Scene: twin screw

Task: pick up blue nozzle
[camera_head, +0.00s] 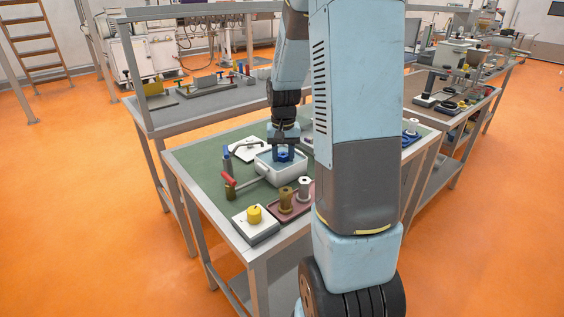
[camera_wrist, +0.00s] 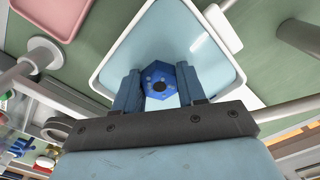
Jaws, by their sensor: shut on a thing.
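In the head view my gripper (camera_head: 284,152) points down over the white tray (camera_head: 280,174) on the green-topped table. The nozzle shows only partly there as a darker blue patch. I cannot tell whether the nozzle touches the tray floor.
A yellow piece on a white block (camera_head: 254,215) and a dark red tray with spools (camera_head: 287,211) stand in front. A white plate with a bent rod (camera_head: 246,149) lies behind left.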

